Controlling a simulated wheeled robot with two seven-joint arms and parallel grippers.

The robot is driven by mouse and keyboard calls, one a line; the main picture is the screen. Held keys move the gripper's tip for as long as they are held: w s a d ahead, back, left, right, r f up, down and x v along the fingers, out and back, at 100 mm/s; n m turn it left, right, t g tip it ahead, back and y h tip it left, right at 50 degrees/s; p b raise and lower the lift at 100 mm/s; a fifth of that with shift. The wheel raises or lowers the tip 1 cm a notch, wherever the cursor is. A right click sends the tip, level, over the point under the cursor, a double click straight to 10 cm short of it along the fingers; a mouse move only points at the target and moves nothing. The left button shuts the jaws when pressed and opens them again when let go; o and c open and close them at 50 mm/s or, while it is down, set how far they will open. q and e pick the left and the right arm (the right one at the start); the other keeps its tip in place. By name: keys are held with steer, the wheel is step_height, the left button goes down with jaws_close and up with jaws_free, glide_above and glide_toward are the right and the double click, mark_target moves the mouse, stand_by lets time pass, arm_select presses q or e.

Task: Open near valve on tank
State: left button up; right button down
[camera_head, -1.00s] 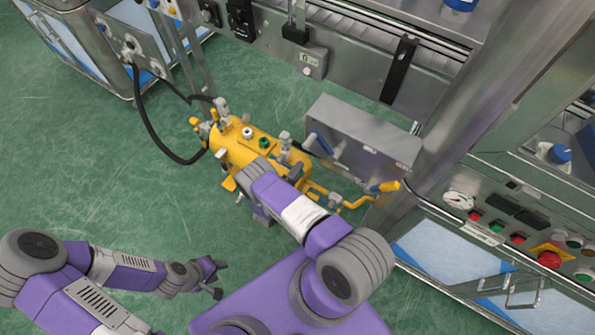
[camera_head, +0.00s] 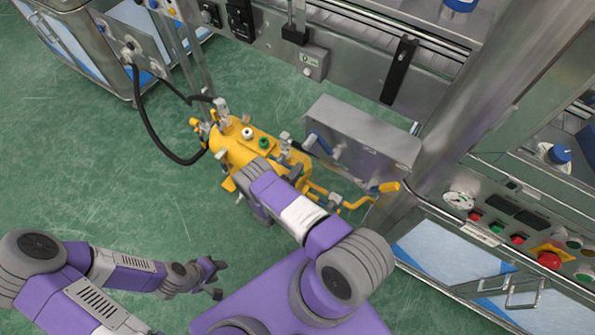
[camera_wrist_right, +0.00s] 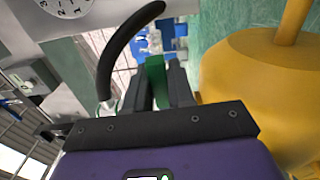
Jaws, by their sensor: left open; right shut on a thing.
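The yellow tank (camera_head: 232,152) lies on the green floor, with a green cap (camera_head: 263,143) and grey fittings on top. It also fills the right side of the right wrist view (camera_wrist_right: 255,75). My right arm reaches over the tank's near side, hiding its own fingertips in the head view. In the right wrist view my right gripper (camera_wrist_right: 160,88) is shut on a narrow green piece (camera_wrist_right: 156,70) beside the tank. I cannot tell for certain that this is the near valve's handle. My left gripper (camera_head: 218,279) is open and empty, low and away from the tank.
Yellow pipes (camera_head: 352,203) run from the tank toward a grey metal box (camera_head: 365,135) on its right. A black hose (camera_head: 150,130) curves to the tank from the left. A steel machine frame borders the back and right.

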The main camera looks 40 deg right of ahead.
steer(key=n, duration=0.1)
steer(key=r+n, duration=0.2)
steer(key=shift+w+a+r, duration=0.1)
steer(key=shift+w+r, duration=0.15)
steer(key=shift+w+a+r+n, duration=0.1)
steer(key=shift+w+r+n, duration=0.15)
steer(key=shift+r+n, duration=0.45)
steer(key=shift+w+a+r+n, duration=0.1)
steer(key=shift+w+r+n, duration=0.15)
steer(key=shift+n, duration=0.75)
steer(key=c, duration=1.1)
jaws_free()
steer(key=shift+o, duration=0.2)
steer(key=shift+a, duration=0.1)
steer(key=p+v, duration=0.1)
steer(key=v, duration=0.6)
steer(key=shift+a, duration=0.2)
steer(key=shift+s, duration=0.1)
